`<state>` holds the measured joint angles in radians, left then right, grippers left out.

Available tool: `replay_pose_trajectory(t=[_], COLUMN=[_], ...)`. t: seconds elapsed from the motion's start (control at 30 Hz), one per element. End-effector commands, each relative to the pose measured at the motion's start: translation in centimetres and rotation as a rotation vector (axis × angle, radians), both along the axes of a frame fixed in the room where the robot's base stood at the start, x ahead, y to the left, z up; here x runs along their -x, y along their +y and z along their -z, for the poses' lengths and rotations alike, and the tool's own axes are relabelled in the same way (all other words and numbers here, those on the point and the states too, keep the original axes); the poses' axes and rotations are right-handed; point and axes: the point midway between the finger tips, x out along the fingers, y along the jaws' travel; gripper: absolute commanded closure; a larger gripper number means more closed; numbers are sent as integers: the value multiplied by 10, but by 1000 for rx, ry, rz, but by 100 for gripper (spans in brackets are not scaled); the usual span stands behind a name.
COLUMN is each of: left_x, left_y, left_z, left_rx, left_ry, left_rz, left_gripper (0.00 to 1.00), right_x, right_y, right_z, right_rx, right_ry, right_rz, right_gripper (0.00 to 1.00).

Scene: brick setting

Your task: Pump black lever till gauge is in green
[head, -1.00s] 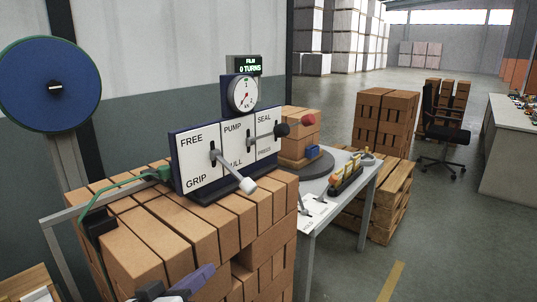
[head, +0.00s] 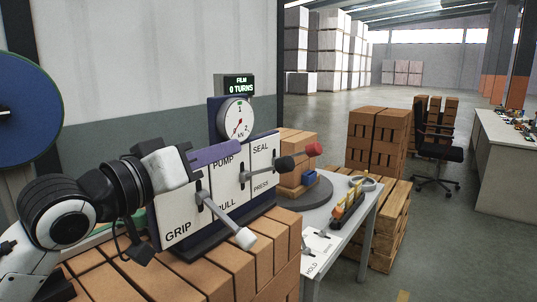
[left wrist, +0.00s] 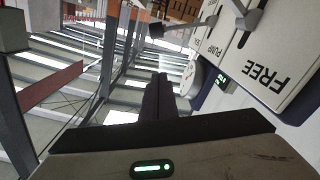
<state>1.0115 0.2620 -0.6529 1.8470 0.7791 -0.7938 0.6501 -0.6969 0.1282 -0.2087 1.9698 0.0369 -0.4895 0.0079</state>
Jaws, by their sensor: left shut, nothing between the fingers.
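The black-knobbed lever (head: 285,163) sticks out of the PUMP/PULL panel, its knob free of any gripper. My left gripper (head: 262,146) is shut and empty, reaching across the panel's upper part and hiding the FREE label from the head. In the left wrist view its fingers (left wrist: 158,90) are together, with the black knob (left wrist: 156,30) beyond and apart from them. My right gripper is not in view.
A white-ended lever (head: 246,238) sticks out low at GRIP, and a red knob (head: 314,149) stands at SEAL/PRESS. A display (head: 236,85) reads 0 TURNS. Stacked bricks (head: 265,250) lie below the panel. A grey table (head: 340,238) with tools stands right.

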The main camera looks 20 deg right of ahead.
Motion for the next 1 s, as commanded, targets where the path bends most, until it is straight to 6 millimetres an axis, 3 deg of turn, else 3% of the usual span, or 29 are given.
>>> replay_pose_trajectory(t=[0.17, 0.6, 0.8, 1.0], left_x=[-10, -63, -57, -55], left_y=[-14, -80, -92, -96], left_z=[-1, -3, 26, 33], left_rx=[1, -2, -1, 0], left_ry=[3, 0, 1, 0], left_rz=[1, 0, 1, 1], left_gripper=[100, 100, 100, 100], right_x=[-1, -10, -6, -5], right_y=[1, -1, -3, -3], right_z=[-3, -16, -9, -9], right_rx=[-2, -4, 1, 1], right_ry=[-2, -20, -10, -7], right_rz=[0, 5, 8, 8], right_gripper=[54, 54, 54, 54])
